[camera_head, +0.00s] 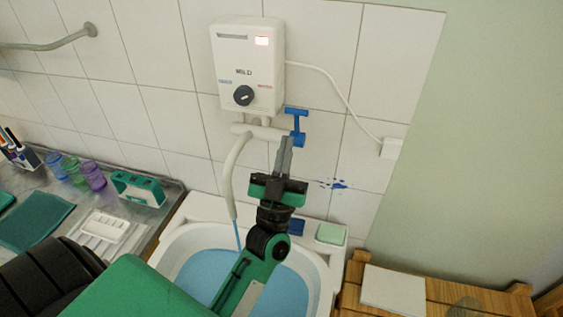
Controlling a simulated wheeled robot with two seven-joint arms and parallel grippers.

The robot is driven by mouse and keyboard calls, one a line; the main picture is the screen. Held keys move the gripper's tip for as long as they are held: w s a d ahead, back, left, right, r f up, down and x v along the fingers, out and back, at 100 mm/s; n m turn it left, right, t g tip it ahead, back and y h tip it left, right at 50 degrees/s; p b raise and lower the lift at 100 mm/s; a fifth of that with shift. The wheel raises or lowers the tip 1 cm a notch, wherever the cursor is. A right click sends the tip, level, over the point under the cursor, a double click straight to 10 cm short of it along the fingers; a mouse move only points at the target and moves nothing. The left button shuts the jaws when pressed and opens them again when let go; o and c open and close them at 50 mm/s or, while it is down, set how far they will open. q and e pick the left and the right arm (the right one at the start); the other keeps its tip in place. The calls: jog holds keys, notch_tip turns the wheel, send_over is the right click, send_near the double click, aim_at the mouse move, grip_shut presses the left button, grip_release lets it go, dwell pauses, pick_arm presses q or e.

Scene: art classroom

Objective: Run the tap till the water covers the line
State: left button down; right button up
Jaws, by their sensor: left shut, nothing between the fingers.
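The tap has a blue handle (297,112) on a white pipe under a white heater box (247,62). A white hose (231,175) hangs from the pipe, and a thin blue stream (238,232) runs from its end into the white basin (171,257). Blue water (205,268) lies in the basin; I cannot make out a line. My left gripper (285,140) is shut and empty, its tips just below and left of the blue handle. I cannot tell if they touch it. My left arm hides part of the basin. My right gripper is not in view.
A grey counter at left holds coloured cups (92,177), a green and white box (139,188), a white palette (104,227) and a teal cloth (38,222). Green soap (330,233) sits on the basin's rim. A wooden surface (438,287) stands at right.

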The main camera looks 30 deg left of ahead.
aim_at(296, 114)
pick_arm(q)
jog(key=w, duration=0.1)
jog(key=w+a+r+p, duration=0.1)
jog(key=w, duration=0.1)
jog(key=w+p, duration=0.1)
jog(key=w, duration=0.1)
jog(key=shift+a+r, duration=0.15)
jog(key=shift+r, duration=0.15)
jog(key=shift+w+a+r, duration=0.15)
jog(key=shift+w+r, duration=0.2)
jog(key=shift+w, duration=0.25)
jog(key=shift+w+a+r, duration=0.1)
jog(key=shift+w+r, duration=0.2)
jog(key=shift+w, duration=0.25)
jog(key=shift+s, duration=0.1)
